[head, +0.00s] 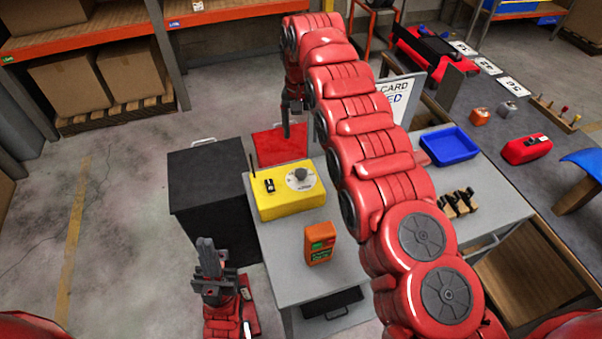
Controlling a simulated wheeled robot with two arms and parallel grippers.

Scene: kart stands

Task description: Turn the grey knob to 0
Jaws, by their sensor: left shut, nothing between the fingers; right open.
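The grey knob (301,174) sits on a pale round dial on top of a yellow box (288,204), at its right side. The box also has a black switch and a thin antenna at its left. The dial marks are too small to read. My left gripper (206,246) is shut and empty, low at the left of the grey table and apart from the box. My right gripper (289,130) is open, pointing down beyond the box, above the red panel and apart from the knob.
The grey table (285,265) also bears an orange device (320,243), a blue tray (450,145) and dark clamps (458,203). A red panel (279,146) lies behind the yellow box. A black cabinet (208,180) stands at left. My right arm crosses over the table.

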